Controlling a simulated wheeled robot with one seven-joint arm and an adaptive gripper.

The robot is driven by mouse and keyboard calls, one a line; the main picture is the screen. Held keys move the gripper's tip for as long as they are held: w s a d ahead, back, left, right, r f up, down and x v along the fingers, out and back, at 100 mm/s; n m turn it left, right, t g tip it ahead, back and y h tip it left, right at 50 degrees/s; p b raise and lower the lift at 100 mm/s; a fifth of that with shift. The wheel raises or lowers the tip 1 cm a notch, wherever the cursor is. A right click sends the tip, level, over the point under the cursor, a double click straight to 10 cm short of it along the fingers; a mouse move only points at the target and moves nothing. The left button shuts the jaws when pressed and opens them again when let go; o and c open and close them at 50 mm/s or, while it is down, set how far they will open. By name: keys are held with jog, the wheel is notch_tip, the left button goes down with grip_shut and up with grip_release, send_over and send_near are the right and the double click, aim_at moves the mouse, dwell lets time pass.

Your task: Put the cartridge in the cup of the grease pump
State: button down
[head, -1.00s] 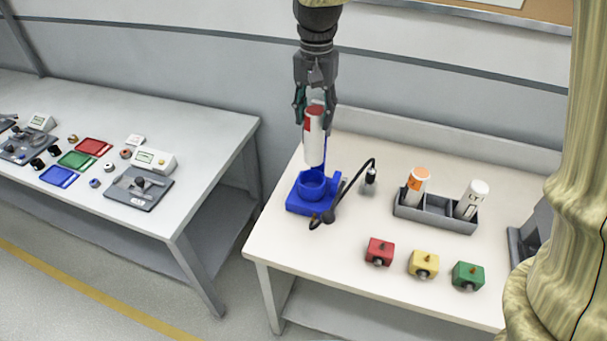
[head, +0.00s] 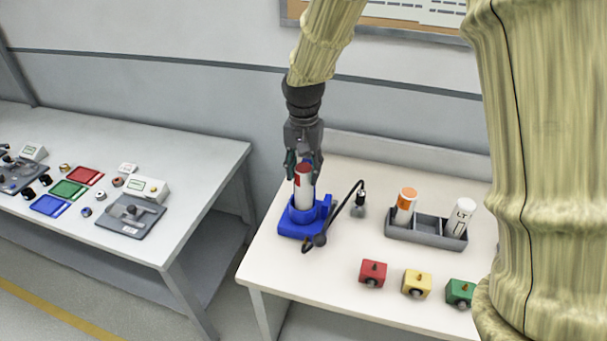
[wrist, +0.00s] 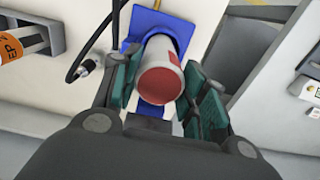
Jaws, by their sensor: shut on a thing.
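The cartridge (head: 304,187) is white with a red top band and stands upright. My gripper (head: 304,170) is shut on its upper end. In the head view the cartridge's lower end is in the cup (head: 303,213) of the blue grease pump (head: 291,231), hidden by the cup wall; I cannot tell whether it touches the bottom. In the wrist view the cartridge's red end (wrist: 161,84) faces the camera between the green finger pads, with the blue pump (wrist: 150,22) behind it.
A grey tray (head: 427,240) right of the pump holds an orange-marked cartridge (head: 405,206) and a white one marked LT (head: 460,218). A black hose (head: 341,213) curves beside the pump. Red (head: 373,273), yellow (head: 417,283) and green (head: 460,292) blocks stand near the front edge.

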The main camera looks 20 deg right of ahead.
jog(key=f, duration=0.1)
jog(key=w+f, duration=0.1)
jog(key=shift+f, duration=0.4)
jog(key=shift+s+r, duration=0.2)
jog(key=shift+s, duration=0.15)
jog(key=shift+f, duration=0.15)
jog(key=c, duration=0.8)
grip_release()
jog(key=shift+w+f, duration=0.1)
jog(key=shift+w, duration=0.1)
jog(key=shift+s, duration=0.15)
jog(key=shift+r, duration=0.6)
notch_tip(320, 180, up, 11)
jog(key=shift+r+b, duration=0.1)
jog(key=shift+b, duration=0.85)
